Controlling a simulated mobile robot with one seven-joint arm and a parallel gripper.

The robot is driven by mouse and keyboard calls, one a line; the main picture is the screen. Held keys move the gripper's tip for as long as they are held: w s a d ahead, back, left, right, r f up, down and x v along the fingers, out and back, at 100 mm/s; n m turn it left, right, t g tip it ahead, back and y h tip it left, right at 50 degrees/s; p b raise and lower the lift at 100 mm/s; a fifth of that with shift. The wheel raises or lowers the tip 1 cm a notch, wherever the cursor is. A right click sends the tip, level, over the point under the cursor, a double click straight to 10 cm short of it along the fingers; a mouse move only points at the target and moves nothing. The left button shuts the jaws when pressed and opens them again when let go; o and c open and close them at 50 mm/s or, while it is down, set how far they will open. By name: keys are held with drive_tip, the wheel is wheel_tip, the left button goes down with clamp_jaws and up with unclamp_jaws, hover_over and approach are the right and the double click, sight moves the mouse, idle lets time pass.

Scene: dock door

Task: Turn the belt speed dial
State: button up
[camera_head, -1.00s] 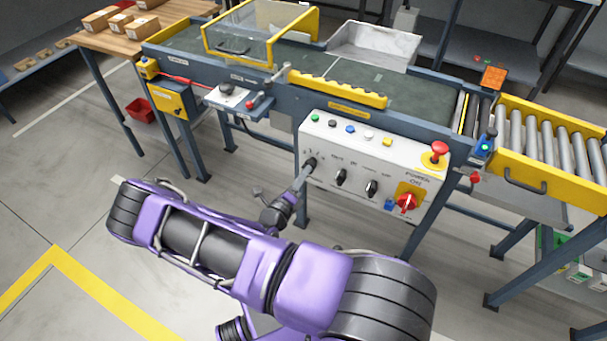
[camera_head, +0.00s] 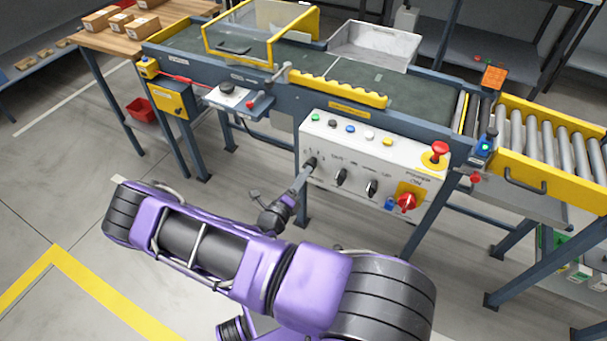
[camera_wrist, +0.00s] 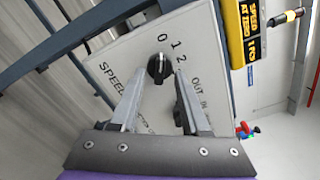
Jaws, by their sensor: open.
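The belt speed dial (camera_wrist: 159,67) is a black knob with a pale pointer mark on a light panel, with the digits 0, 1 and 2 around it and "SPEED" beside it in the wrist view. In the head view the dial (camera_head: 311,162) is the leftmost knob on the white control box (camera_head: 330,196). My gripper (camera_wrist: 160,78) is open, with one finger on each side of the dial in the wrist picture. I cannot tell whether either finger touches it. In the head view my gripper (camera_head: 304,175) is just in front of the dial, partly overlapping it.
Two more black knobs (camera_head: 341,176) and a red rotary switch (camera_head: 406,202) sit to the right on the box. A red mushroom button (camera_head: 440,149) is at its upper right. Coloured buttons (camera_head: 350,129) line its top. A yellow-edged conveyor (camera_head: 420,105) runs behind.

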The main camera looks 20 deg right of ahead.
drive_tip(key=v, duration=1.6)
drive_tip(key=shift+p, duration=0.3)
drive_tip(key=shift+a, duration=0.1)
